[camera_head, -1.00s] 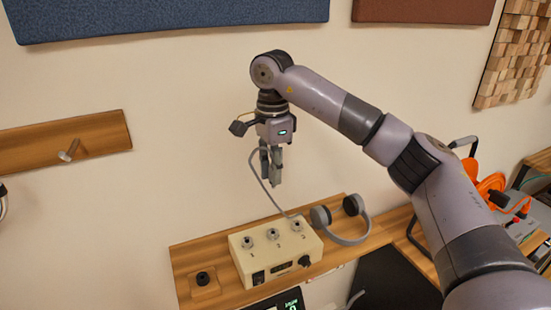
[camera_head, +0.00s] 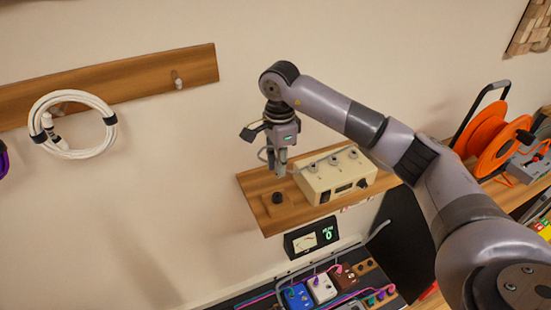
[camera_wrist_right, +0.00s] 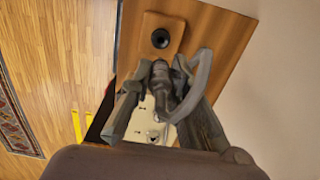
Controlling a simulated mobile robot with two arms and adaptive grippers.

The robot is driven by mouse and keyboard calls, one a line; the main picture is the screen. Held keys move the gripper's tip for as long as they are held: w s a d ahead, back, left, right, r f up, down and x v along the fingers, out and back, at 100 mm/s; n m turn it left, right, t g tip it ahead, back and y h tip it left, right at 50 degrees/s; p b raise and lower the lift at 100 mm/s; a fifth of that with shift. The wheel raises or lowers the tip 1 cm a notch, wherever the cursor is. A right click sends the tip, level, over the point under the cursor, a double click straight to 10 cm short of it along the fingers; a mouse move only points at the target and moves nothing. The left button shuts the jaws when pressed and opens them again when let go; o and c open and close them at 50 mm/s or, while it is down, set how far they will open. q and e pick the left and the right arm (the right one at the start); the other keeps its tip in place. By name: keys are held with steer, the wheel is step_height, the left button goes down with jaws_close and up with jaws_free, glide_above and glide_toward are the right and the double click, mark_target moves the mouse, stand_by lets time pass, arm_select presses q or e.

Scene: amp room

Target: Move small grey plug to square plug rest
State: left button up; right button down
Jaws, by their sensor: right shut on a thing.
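My right gripper (camera_head: 278,168) is shut on the small grey plug, whose grey cable loops beside the fingers. In the right wrist view the plug (camera_wrist_right: 160,78) points away from the camera between the fingers of the right gripper (camera_wrist_right: 162,92). The square plug rest (camera_head: 270,208) is a small wooden block with a dark round hole, on the left part of the wooden shelf. In the right wrist view the rest (camera_wrist_right: 176,28) lies just beyond the plug tip. The plug appears above the rest and apart from it. My left gripper is out of view.
A cream box with several sockets (camera_head: 325,188) stands on the shelf (camera_head: 262,229) right of the rest. A small meter (camera_head: 311,238) and several coloured pedals (camera_head: 322,288) sit below. A white cable coil (camera_head: 74,151) hangs left; an orange reel (camera_head: 490,146) stands right.

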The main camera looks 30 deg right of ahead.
steer(key=shift+d+f, duration=0.1)
steer(key=shift+f, duration=0.3)
steer(key=shift+a+f+b, duration=0.15)
steer(key=shift+a+b, duration=0.05)
steer(key=shift+b, duration=0.15)
steer(key=shift+a+f, duration=0.2)
steer(key=shift+f, duration=0.15)
steer(key=shift+f+b, duration=0.25)
steer(key=shift+b, duration=0.05)
steer(key=shift+d+f, duration=0.15)
steer(key=shift+f, duration=0.3)
steer(key=shift+f+b, duration=0.7)
steer(key=shift+f, duration=0.5)
steer(key=shift+f+b, duration=0.45)
steer(key=shift+f, duration=0.2)
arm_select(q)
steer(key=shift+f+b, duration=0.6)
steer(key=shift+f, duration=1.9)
arm_select(e)
steer(key=shift+f, duration=0.65)
steer(key=c, duration=1.4)
jaws_free()
steer(key=shift+c, duration=0.2)
